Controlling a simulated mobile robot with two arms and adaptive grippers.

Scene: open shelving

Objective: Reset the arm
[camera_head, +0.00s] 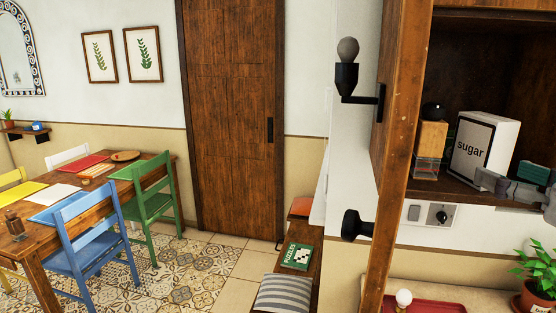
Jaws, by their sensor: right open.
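My right gripper (506,183) is at the right edge, in front of the open wooden shelf (425,187). It is open, and part of it and its arm are cut off by the picture's edge. The box stands upright on the shelf. I cannot tell whether the fingers touch it. My left gripper is not in view.
A wooden-topped jar (431,145) stands left of the sugar box. The shelf's wooden side post (398,150) and a black wall lamp (347,80) are nearby. A potted plant (538,270) is below right. A table with chairs (85,235) is far left.

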